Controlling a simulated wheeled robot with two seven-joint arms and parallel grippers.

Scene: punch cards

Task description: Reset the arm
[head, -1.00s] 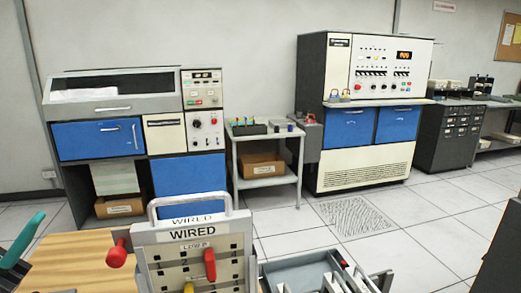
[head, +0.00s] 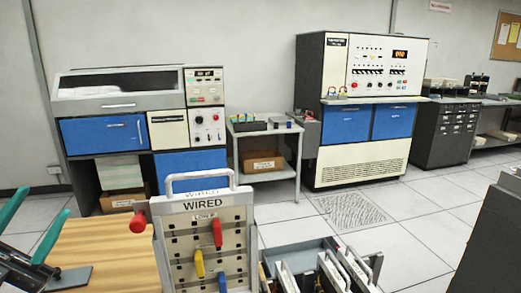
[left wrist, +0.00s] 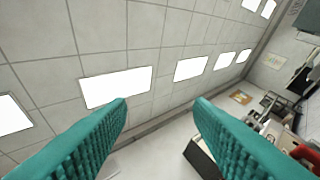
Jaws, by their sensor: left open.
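My left gripper (head: 32,228) shows at the left edge of the head view, its two teal fingers spread apart with nothing between them. It is above the left part of the wooden table top, left of the panel marked WIRED. In the left wrist view its teal fingers (left wrist: 160,105) are wide apart and empty, and the camera looks up at the ceiling and wall. My right gripper is not in either view.
The WIRED panel (head: 187,213) with coloured plugs stands at the front middle, beside the wooden table (head: 110,250). Slotted panels (head: 325,262) stand right of it. Blue-fronted machines (head: 350,120) and a small cart (head: 270,172) stand behind.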

